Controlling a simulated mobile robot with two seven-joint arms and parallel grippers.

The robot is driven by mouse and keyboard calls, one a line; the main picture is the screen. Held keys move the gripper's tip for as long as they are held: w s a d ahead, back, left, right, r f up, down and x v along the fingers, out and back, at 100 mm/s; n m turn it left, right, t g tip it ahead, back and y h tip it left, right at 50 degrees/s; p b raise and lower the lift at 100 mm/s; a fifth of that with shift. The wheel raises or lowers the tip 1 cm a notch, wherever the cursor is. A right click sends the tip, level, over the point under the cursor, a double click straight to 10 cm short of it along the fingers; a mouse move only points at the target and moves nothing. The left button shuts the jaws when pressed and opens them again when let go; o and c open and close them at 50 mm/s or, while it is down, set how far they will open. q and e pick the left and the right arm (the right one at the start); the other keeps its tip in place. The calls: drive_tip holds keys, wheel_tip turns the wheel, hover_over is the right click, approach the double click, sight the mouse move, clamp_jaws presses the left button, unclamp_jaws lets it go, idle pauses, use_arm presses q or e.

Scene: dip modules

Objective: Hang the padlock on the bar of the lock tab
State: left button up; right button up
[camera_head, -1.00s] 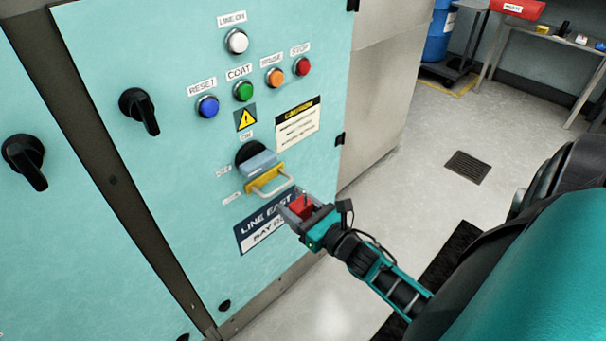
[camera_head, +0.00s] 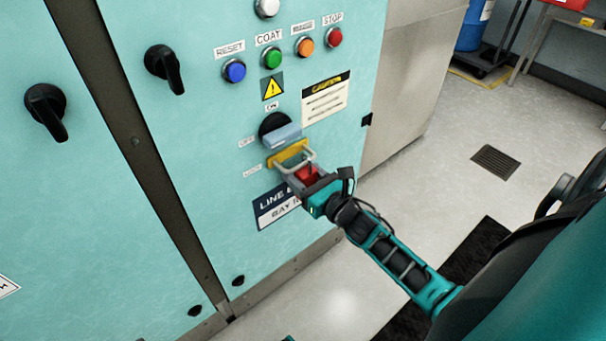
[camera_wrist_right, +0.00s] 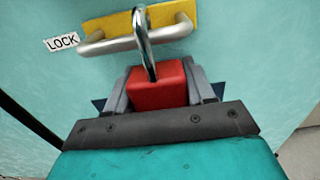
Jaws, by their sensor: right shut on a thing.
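The red padlock (camera_head: 308,174) is between the fingers of my right gripper (camera_head: 305,180), which is shut on its body. It also shows in the right wrist view (camera_wrist_right: 160,90), with its steel shackle pointing up. The yellow lock tab (camera_head: 279,159) is on the cabinet below the rotary switch, and its silver bar (camera_wrist_right: 105,47) sticks out in front. In the wrist view the shackle crosses in front of the bar and reaches above it. I cannot tell whether the shackle is around the bar or only before it.
The teal cabinet (camera_head: 210,180) fills the left and middle. The grey-blue switch handle (camera_head: 283,136) sits just above the tab. Push buttons and black knobs are farther off. Open floor (camera_head: 430,170) lies to the right.

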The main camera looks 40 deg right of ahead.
use_arm(q)
drive_tip(key=shift+r, duration=0.2)
use_arm(e)
drive_tip(key=o, duration=1.2)
use_arm(q)
drive_tip(key=shift+w, duration=0.1)
use_arm(e)
drive_tip(key=shift+s+f, duration=0.1)
use_arm(q)
drive_tip(key=shift+s+a+r+p, duration=0.2)
drive_tip(key=shift+a+r+p, duration=0.15)
drive_tip(key=shift+p, duration=0.8)
use_arm(e)
drive_tip(key=s+d, duration=0.1)
drive_tip(key=s, duration=1.1)
drive_tip(key=shift+s, duration=0.35)
